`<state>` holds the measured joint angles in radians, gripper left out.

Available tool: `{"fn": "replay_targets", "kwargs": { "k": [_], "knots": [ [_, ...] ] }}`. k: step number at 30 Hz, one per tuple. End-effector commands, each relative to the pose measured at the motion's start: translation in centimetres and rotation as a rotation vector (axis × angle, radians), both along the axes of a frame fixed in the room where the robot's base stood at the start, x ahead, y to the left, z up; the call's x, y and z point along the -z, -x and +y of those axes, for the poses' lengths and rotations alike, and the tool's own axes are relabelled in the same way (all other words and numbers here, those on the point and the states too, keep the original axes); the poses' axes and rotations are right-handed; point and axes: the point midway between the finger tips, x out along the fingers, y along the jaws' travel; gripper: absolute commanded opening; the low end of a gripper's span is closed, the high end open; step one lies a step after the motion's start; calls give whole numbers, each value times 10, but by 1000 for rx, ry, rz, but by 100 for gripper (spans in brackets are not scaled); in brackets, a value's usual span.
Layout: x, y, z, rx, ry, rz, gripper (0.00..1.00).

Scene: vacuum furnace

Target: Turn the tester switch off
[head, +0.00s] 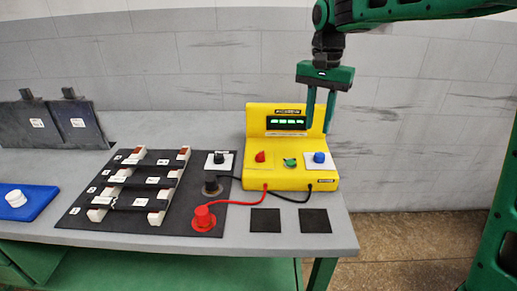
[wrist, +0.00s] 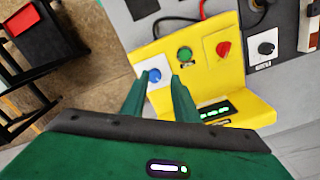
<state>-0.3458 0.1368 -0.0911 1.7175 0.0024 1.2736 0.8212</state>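The yellow tester (head: 258,178) stands at the back right of the table, its display (head: 287,123) lit green. Its sloped front carries a red knob (head: 260,156), a green knob (head: 290,162) and a blue knob (head: 319,157) on a white plate. Their labels are too small to read. My gripper (head: 318,129) is open, pointing down above the blue knob, its fingers apart with nothing held. In the wrist view, the blue knob (wrist: 154,75) appears between the fingertips (wrist: 158,82), which look short of it.
Red and black leads run from the tester to a red plug (head: 203,218) and a black post (head: 211,186). A dark board (head: 120,215) with several white blocks lies left. A small black-knobbed switch (head: 218,158) sits beside the tester. Two black squares (head: 265,220) lie in front.

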Motion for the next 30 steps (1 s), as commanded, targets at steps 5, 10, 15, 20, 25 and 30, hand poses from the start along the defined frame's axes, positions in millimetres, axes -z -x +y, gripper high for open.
{"fn": "replay_targets", "kwargs": {
  "k": [5,10,15,20,25,30],
  "knots": [
    [3,-30,98,-14,-5,3,27],
    [5,-37,144,-12,-9,5,27],
    [13,-38,155,-9,-9,6,27],
    [35,-37,154,-9,-8,7,27],
    [66,-37,154,-10,-8,8,27],
    [92,-37,154,-10,-8,7,27]
  ]
}}
